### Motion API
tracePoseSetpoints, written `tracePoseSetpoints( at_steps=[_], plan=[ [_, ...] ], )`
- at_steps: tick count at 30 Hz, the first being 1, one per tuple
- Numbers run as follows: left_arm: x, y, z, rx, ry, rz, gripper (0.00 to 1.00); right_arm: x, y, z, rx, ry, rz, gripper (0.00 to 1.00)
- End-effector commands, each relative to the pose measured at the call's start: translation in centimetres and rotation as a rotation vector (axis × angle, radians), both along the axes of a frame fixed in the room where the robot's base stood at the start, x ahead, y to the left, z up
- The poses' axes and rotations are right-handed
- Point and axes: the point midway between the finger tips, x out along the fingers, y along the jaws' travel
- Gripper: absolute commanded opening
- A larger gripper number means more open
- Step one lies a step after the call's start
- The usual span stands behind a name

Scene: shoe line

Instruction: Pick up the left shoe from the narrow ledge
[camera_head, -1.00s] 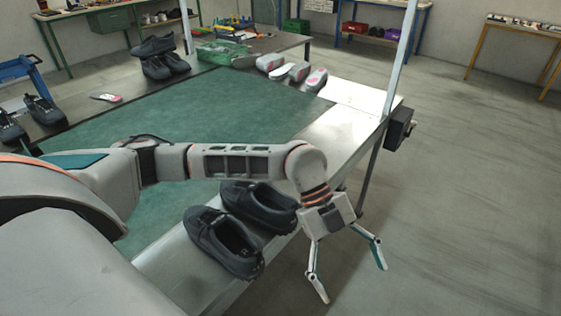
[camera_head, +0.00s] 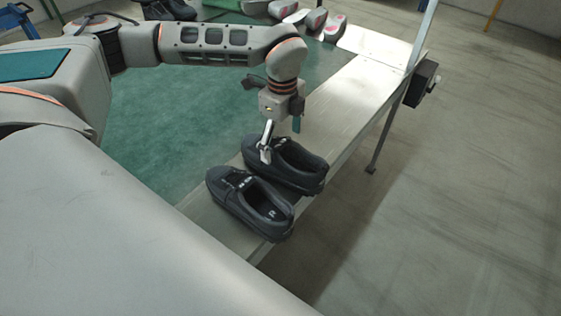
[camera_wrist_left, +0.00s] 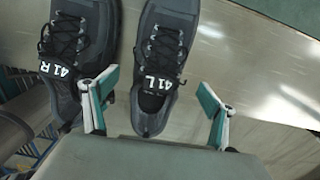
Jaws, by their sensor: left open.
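Two dark grey lace-up shoes stand side by side on the narrow metal ledge (camera_head: 345,105). The left shoe (camera_head: 300,168), tagged "41 L", is the farther one in the head view; it also shows in the left wrist view (camera_wrist_left: 168,50). The right shoe (camera_head: 228,192), tagged "41 R", is beside it and shows at the left of the wrist view (camera_wrist_left: 80,35). My left gripper (camera_head: 281,140) is open above the left shoe. In the wrist view its fingers (camera_wrist_left: 160,88) are spread, one on each side of that shoe's rear part. My right gripper is not in view.
A green mat (camera_head: 140,135) covers the table beside the ledge. Several grey and pink shoe-shaped pieces (camera_head: 313,20) lie at the far end. A post with a black box (camera_head: 421,83) stands at the ledge's outer edge, with open floor beyond. The ledge past the shoes is clear.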

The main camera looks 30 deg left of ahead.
Motion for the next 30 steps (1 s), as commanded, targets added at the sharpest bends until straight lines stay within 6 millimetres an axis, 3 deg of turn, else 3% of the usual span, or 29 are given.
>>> tracePoseSetpoints(
  at_steps=[9,18,19,25,30],
  plan=[
    [-0.2,0.0,-4.2,-0.001,0.002,-0.001,0.85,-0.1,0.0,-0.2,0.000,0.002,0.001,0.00],
    [-0.1,0.1,-4.7,-0.002,0.000,-0.001,0.85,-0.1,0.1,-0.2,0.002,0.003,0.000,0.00],
    [-0.1,0.1,-4.7,-0.002,0.000,-0.001,0.82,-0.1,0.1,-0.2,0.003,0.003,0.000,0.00],
    [-0.1,0.1,-4.7,-0.002,0.000,-0.001,0.32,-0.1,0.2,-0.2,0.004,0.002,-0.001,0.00],
    [-0.1,0.0,-4.6,-0.002,-0.002,-0.001,0.32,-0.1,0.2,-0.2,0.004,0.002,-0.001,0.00]
  ],
)
